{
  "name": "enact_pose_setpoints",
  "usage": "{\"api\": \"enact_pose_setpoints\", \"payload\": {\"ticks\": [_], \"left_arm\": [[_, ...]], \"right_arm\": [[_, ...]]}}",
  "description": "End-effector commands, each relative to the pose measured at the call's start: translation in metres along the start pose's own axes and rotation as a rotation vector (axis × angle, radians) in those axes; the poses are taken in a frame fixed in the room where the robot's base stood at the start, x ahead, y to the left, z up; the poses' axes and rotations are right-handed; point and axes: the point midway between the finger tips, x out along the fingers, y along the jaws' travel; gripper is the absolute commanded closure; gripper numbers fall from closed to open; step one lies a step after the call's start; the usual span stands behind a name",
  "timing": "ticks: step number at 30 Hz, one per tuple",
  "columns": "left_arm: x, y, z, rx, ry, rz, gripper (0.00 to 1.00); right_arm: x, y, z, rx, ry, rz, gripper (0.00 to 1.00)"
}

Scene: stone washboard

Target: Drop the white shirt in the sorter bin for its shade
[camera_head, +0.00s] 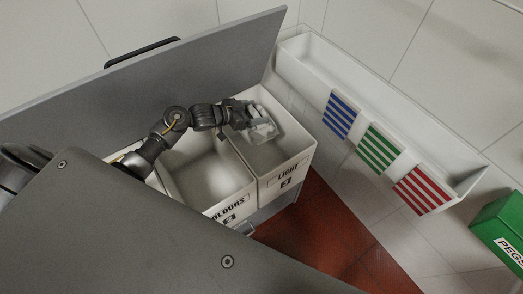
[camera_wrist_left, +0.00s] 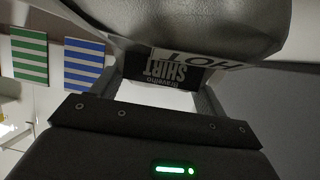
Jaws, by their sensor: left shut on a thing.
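My left gripper (camera_head: 252,117) reaches in from the left over the bin marked LIGHT (camera_head: 287,176). It is shut on the white shirt (camera_head: 263,131), a pale bundle held at or just above the bin's opening. In the left wrist view the shirt's black label (camera_wrist_left: 175,72) reads SHIRT upside down between the fingers. My right gripper is not in view.
A grey panel (camera_head: 215,62) stands behind the bins. A long white trough (camera_head: 378,95) with blue, green and red striped cloths (camera_head: 341,115) runs along the wall at right. A green PEGS box (camera_head: 503,228) is at the far right. Red floor matting (camera_head: 325,235) lies in front.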

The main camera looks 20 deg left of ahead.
Motion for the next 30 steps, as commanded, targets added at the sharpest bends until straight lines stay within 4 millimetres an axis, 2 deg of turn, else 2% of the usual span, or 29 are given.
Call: {"api": "enact_pose_setpoints", "payload": {"ticks": [13,14,18,20,27,30], "left_arm": [[0.0006,-0.0001,0.0009,0.000,0.001,0.000,0.68],[0.0006,-0.0001,0.0009,0.000,0.001,0.000,0.24],[0.0006,-0.0001,0.0010,0.000,0.001,0.000,0.05],[0.0007,-0.0001,0.0011,0.000,0.001,0.000,0.01],[0.0001,0.0001,0.0021,0.000,-0.001,0.000,0.01],[-0.0059,-0.0005,0.0021,0.000,-0.002,-0.001,0.01]], "right_arm": [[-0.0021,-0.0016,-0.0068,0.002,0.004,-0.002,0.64],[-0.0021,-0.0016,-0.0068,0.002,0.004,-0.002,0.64],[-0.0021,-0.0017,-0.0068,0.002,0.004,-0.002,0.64],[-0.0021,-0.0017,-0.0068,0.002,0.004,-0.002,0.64],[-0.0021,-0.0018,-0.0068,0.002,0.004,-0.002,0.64],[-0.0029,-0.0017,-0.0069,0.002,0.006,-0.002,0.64]]}}
